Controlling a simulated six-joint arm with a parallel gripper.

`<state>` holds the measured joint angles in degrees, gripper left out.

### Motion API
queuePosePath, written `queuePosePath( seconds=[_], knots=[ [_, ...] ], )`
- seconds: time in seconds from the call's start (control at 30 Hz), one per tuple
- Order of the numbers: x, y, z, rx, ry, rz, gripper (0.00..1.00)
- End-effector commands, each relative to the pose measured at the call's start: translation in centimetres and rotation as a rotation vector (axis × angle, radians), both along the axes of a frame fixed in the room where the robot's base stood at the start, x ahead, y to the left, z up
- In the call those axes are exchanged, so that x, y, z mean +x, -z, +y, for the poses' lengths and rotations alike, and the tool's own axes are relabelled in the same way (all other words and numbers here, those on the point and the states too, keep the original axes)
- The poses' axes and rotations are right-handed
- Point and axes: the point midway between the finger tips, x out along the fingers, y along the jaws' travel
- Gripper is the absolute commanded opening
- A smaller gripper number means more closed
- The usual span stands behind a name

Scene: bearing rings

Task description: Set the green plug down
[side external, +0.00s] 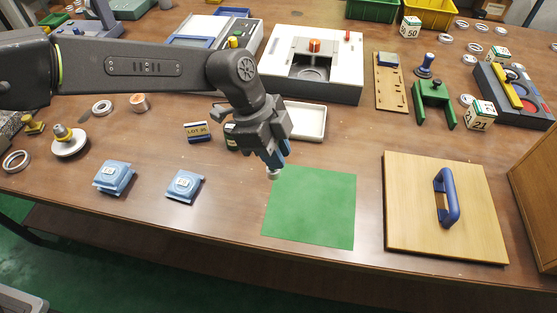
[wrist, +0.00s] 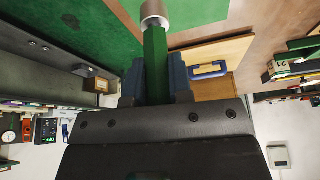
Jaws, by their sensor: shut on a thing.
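My gripper (side external: 277,155) points down over the table, near the far left corner of the green mat (side external: 310,210). In the wrist view its two blue fingers (wrist: 157,78) are shut on the green plug (wrist: 156,60), a green shaft with a silvery round end (wrist: 154,12) pointing away from the fingers. In the side view the plug's pale end (side external: 273,172) shows just below the fingertips. The rest of the plug is hidden by the fingers there. I cannot tell whether its end touches the surface.
A wooden board (side external: 425,220) with a blue handle (side external: 446,196) lies right of the mat. A white tray (side external: 304,121) is behind my gripper. The mat looks bare.

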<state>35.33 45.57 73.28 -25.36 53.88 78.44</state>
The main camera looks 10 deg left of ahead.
Motion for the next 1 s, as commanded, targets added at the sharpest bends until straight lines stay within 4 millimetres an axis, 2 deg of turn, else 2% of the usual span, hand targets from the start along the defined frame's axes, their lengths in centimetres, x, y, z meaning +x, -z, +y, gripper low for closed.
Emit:
queuePosePath(
  seconds=[0.27,0.37,0.43,0.57,0.7,0.83,1.0],
  knots=[
    [0.6,-0.4,1.0,0.000,-0.002,-0.001,0.00],
    [1.7,-0.4,2.7,0.003,-0.012,-0.003,0.00],
    [3.0,-0.4,4.7,0.008,-0.022,-0.005,0.00],
    [5.8,-0.4,10.3,0.019,-0.043,-0.007,0.00],
    [8.3,-0.4,17.3,0.028,-0.067,-0.009,0.00],
    [9.7,-0.4,23.9,0.032,-0.088,-0.007,0.00],
    [10.2,-0.5,32.7,0.032,-0.115,-0.003,0.00]
  ],
)
